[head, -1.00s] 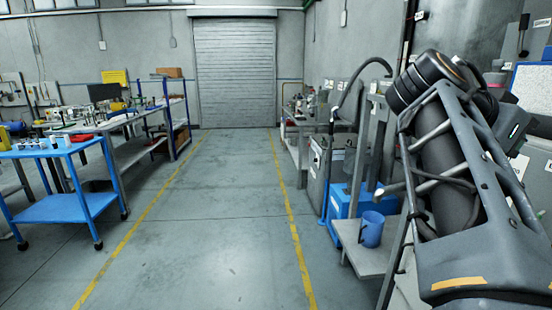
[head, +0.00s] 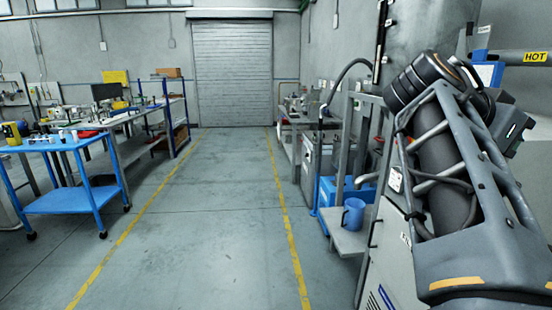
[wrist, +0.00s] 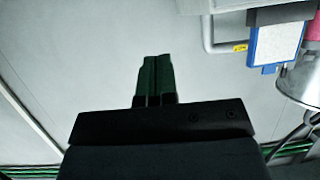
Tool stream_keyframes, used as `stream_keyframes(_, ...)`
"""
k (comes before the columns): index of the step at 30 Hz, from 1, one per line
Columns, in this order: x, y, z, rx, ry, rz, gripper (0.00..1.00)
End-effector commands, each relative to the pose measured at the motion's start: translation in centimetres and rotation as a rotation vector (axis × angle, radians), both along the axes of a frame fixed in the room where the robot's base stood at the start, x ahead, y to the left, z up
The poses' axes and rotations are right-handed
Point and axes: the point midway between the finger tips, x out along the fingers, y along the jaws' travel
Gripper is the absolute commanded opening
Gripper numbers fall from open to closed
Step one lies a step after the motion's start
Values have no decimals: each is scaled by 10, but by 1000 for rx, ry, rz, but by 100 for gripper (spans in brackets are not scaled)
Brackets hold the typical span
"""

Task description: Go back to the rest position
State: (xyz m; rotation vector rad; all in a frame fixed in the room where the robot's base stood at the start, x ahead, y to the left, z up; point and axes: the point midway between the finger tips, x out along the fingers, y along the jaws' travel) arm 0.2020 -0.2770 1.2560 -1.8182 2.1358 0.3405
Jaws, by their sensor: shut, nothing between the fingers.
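My gripper (wrist: 154,80) shows in the wrist view with its two dark green fingers together and nothing between them. Behind it is a plain light grey surface. In the head view my arm is folded at the right side, and my gripper cannot be made out there.
A clear floor lane (head: 205,215) between yellow lines leads to a roller shutter (head: 233,70). A blue cart (head: 70,200) stands on the left. On the right, a blue jug (head: 353,214) stands on a grey shelf. The wrist view shows a blue-framed panel (wrist: 275,42) at upper right.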

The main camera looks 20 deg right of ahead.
Motion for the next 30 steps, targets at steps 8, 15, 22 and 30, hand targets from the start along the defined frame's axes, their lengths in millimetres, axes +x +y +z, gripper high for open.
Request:
stream_keyframes(8,43,17,-25,116,107,217,0)
stream_keyframes(15,88,50,-63,258,244,501,0)
stream_keyframes(22,128,124,-122,445,426,921,0)
stream_keyframes(30,120,239,-198,653,602,1449,0)
